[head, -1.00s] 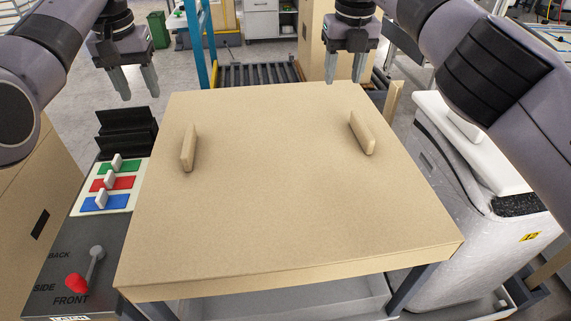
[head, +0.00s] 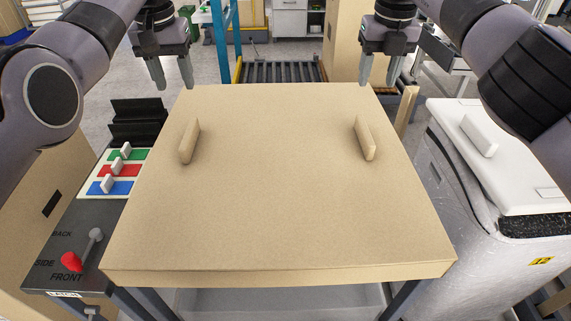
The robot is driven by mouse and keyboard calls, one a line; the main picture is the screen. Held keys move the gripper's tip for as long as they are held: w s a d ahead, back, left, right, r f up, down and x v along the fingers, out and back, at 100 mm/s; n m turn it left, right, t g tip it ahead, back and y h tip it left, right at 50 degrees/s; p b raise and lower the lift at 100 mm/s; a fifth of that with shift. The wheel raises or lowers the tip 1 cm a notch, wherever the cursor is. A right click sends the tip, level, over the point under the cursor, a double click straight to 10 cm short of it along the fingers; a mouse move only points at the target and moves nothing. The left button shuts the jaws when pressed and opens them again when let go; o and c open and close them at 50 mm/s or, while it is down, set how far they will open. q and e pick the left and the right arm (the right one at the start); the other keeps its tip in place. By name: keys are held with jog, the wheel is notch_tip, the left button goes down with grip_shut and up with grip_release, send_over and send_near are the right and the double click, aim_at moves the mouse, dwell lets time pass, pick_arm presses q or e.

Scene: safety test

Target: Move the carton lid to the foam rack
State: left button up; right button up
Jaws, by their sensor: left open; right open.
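The carton lid (head: 275,200) is a large flat tan panel with a folded front edge, and it lies level in the middle of the head view. Two upright tan handles stand on it, a left handle (head: 189,140) and a right handle (head: 365,138). My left gripper (head: 173,85) is open and empty, above and beyond the lid's far left corner. My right gripper (head: 378,80) is open and empty near the far right corner. Neither touches a handle. I cannot tell for sure which thing is the foam rack; a black slotted rack (head: 136,122) stands left of the lid.
A panel with green, red and blue sliders (head: 121,171) and a red-knobbed lever (head: 71,262) lie left of the lid. A white-lidded grey bin (head: 500,245) stands close on the right. A roller conveyor (head: 282,71) is behind. Grey floor shows at far left.

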aim_at(188, 132)
pick_arm(q)
notch_tip(188, 132, down, 13)
jog(key=b, duration=1.2)
jog(key=shift+f, duration=0.2)
pick_arm(e)
notch_tip(188, 132, down, 13)
jog(key=shift+f, duration=0.2)
